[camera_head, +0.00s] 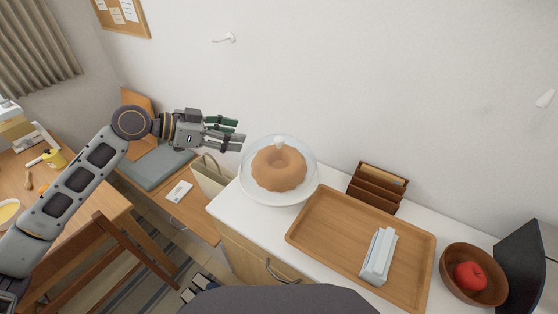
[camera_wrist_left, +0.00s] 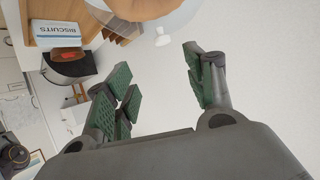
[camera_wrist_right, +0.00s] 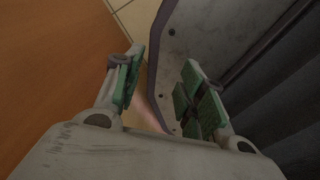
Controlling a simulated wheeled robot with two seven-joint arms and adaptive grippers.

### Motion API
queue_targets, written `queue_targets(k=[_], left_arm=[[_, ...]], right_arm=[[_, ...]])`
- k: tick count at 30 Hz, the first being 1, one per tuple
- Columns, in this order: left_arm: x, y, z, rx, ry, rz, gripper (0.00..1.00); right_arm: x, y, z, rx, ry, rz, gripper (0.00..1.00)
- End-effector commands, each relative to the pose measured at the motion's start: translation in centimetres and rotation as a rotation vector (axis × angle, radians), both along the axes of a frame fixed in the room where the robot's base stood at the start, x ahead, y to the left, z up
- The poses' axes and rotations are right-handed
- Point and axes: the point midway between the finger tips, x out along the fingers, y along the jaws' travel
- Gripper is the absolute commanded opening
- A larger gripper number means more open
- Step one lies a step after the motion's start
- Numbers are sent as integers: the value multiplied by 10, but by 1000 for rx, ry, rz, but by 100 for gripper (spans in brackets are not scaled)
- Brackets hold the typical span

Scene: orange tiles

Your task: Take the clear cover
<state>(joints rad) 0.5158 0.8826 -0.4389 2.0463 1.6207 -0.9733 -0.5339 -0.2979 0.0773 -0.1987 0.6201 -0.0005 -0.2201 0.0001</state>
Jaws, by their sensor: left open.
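The clear cover (camera_head: 255,147) is a see-through dome with a pale knob on top. It stands over a brown ring cake (camera_head: 280,175) on a white plate, at the left end of the white counter. In the left wrist view, the cover's knob (camera_wrist_left: 162,37) and part of the dome show at the top. My left gripper (camera_head: 238,134) is open and empty, left of the dome and near the height of its knob, apart from it. It also shows open in the left wrist view (camera_wrist_left: 157,72). My right gripper (camera_wrist_right: 162,66) is open and empty, away from the counter top.
A wooden tray (camera_head: 315,237) with a pale blue-white box (camera_head: 379,255) lies right of the cake. Behind it stands a wooden letter rack (camera_head: 378,190). A bowl (camera_head: 447,288) with a red fruit (camera_head: 470,275) and a dark screen (camera_head: 525,265) are further right.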

Motion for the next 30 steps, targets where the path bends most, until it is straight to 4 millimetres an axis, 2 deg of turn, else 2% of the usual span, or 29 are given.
queue_targets(k=[8,24,30], left_arm=[[5,-12,-5,-4,1,0,54],[26,-60,-30,-3,1,0,54],[30,-70,-37,-1,0,0,54]], right_arm=[[0,1,3,2,0,0,40],[-3,-5,14,-5,3,3,40],[-3,-4,16,-5,3,3,40]])
